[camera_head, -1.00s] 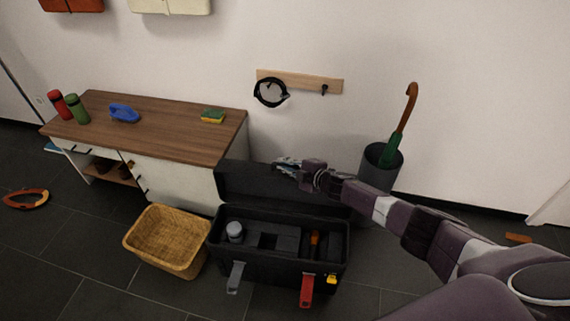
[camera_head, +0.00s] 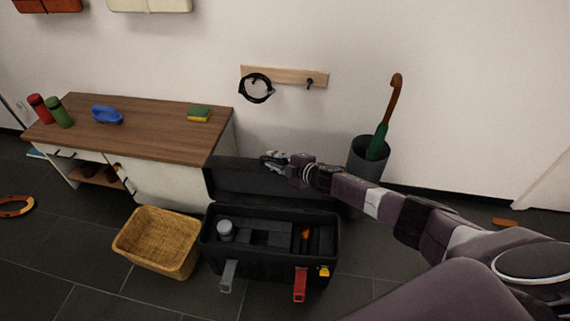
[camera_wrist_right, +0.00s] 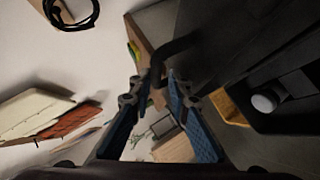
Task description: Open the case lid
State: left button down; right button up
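The case is a black toolbox (camera_head: 220,258) on the floor. Its lid (camera_head: 232,180) stands raised at the back, and the inside shows. A grey latch (camera_head: 228,275) and a red latch (camera_head: 300,284) hang at its front. My right gripper (camera_head: 272,160) is at the lid's upper edge. In the right wrist view its blue-padded fingers (camera_wrist_right: 158,88) are spread apart. The lid's dark handle (camera_wrist_right: 172,50) reaches between or just beyond the fingertips; contact is unclear. The lid also shows in that view (camera_wrist_right: 235,45). My left gripper is not in view.
A wicker basket (camera_head: 122,244) stands left of the case. A wooden-topped cabinet (camera_head: 150,136) is behind it. A bin (camera_head: 368,162) with an umbrella (camera_head: 385,125) stands behind right. A wall rack (camera_head: 285,75) holds a black coil. Floor in front is clear.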

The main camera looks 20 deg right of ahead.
jog(key=v, duration=1.1)
jog(key=shift+s, duration=0.25)
jog(key=shift+r, duration=0.1)
